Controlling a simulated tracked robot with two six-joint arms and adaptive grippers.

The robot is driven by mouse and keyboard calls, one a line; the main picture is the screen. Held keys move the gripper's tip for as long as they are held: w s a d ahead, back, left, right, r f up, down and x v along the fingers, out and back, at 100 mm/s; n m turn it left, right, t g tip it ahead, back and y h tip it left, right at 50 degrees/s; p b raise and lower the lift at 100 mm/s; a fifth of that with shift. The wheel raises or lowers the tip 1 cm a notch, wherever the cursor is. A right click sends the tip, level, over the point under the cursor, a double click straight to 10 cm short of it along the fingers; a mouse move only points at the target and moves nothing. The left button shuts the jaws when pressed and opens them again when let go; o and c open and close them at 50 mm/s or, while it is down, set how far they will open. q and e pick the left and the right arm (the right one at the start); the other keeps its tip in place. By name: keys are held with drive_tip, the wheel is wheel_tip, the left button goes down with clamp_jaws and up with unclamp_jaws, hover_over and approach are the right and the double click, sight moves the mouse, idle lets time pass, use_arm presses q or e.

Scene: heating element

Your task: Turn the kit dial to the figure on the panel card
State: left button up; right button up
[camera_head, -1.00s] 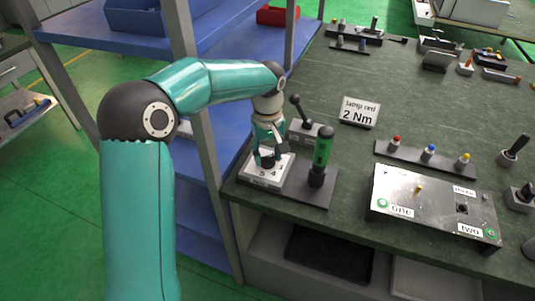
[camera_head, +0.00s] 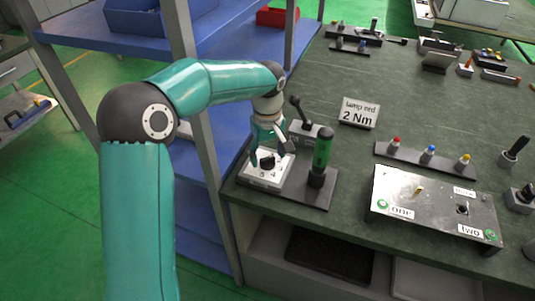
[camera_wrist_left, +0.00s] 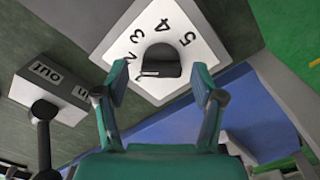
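The kit dial (camera_head: 263,163) is a black knob on a white, numbered plate (camera_head: 275,176) at the table's left front corner. In the wrist view the knob (camera_wrist_left: 162,62) has a white mark at its lower left, on the side of the low figures; 3, 4 and 5 read clearly, while the figures near the left finger are partly hidden. My left gripper (camera_head: 269,145) is open above the dial, its fingers apart on either side of the knob and not visibly touching it. The card (camera_head: 359,112) reads "lamp red 2 Nm". My right gripper is not in view.
A green-handled tool (camera_head: 322,152) stands upright close right of the dial. A lever switch (camera_head: 307,128) sits behind it. A metal panel box (camera_head: 432,204) and a strip of coloured buttons (camera_head: 429,157) are further right. A blue shelf (camera_head: 205,150) borders the left.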

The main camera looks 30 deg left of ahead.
sight(268, 157)
use_arm(q)
wheel_tip(268, 157, up, 12)
idle(0.7)
drive_tip(key=shift+f, duration=0.1)
idle(0.3)
